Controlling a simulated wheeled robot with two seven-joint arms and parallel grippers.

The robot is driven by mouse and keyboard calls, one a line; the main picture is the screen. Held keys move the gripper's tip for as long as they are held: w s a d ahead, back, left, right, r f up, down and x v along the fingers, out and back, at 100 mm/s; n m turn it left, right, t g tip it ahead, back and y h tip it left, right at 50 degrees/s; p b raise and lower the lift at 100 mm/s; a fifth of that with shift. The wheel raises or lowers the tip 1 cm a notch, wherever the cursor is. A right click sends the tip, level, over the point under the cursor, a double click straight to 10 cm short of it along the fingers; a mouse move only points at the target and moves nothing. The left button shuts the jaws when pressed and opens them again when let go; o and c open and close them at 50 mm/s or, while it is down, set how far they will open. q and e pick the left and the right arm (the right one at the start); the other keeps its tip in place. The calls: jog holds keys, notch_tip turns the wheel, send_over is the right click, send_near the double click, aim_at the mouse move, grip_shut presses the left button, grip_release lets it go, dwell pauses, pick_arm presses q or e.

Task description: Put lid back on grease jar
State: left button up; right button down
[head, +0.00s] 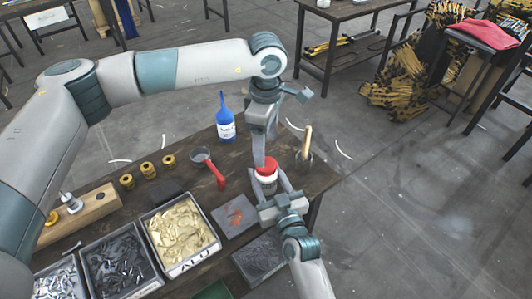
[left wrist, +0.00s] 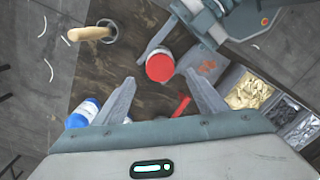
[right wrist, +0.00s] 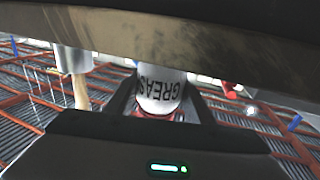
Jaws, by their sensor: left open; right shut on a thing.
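The white grease jar (right wrist: 163,88) stands between the fingers of my right gripper (head: 270,184), which is shut on it near the table's right edge. A round red lid (head: 266,163) sits on top of the jar; the left wrist view shows it as a red disc (left wrist: 160,67). I cannot tell whether it is fully seated. My left gripper (head: 261,155) points down just above the lid in the head view. In the left wrist view its two fingers are spread wide, with the jar beyond their tips and nothing held.
A blue bottle (head: 226,127) stands behind the jar. A metal cup with a wooden-handled tool (head: 306,143) stands to the right. A red-handled tool (head: 216,175) lies to the left. Bins of brass (head: 180,270) and dark rivets (head: 117,268) fill the front left. A dark mat (head: 238,232) carries a reddish patch.

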pick_arm(q)
notch_tip(320, 180, up, 6)
jog(key=shift+f, duration=0.1)
dwell(0.4)
pick_arm(e)
jog(key=c, duration=0.8)
grip_release()
jog(key=shift+o, duration=0.2)
jog(key=shift+s, duration=0.1)
pick_arm(q)
jog(key=shift+f+b, duration=1.55)
pick_arm(e)
jog(key=v, duration=1.7)
jog(key=shift+s, duration=0.1)
